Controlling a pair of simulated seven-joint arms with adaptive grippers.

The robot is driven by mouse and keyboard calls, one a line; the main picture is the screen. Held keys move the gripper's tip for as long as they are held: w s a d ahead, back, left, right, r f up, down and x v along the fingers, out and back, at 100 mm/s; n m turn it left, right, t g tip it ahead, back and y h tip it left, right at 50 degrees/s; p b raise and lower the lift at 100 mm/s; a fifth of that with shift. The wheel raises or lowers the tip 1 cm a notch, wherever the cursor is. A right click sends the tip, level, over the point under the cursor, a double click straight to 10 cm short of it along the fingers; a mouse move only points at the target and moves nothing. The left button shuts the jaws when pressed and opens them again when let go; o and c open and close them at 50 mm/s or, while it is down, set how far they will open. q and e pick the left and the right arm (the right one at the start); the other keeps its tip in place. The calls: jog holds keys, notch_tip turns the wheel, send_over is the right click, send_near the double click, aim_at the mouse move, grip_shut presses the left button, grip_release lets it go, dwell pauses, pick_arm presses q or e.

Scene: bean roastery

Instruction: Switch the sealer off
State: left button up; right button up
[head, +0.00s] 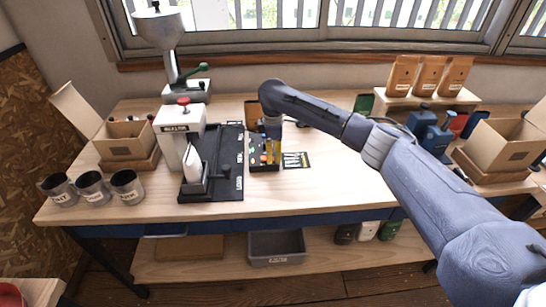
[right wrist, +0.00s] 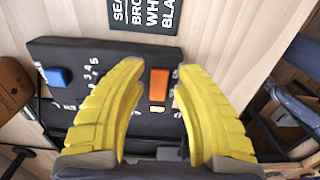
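The sealer is a black box. In the right wrist view the sealer (right wrist: 105,60) has a blue knob (right wrist: 58,77) beside printed numbers, an orange rocker switch (right wrist: 158,83) and a small glowing lamp (right wrist: 157,108). In the head view the sealer (head: 262,167) is partly hidden by my right gripper (head: 271,152). My right gripper shows in the wrist view (right wrist: 159,70) with its yellow fingers apart and empty, above the box. The orange switch lies between the fingertips in that picture; I cannot tell whether they touch it. My left gripper is out of view.
A dark card (head: 295,160) lies right of the sealer. Metal cups (head: 90,187), a left cardboard box (head: 122,140) and brown bags (head: 428,75) stand around.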

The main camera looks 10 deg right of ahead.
jog(key=shift+f, duration=0.7)
jog(key=shift+o, duration=0.2)
grip_shut()
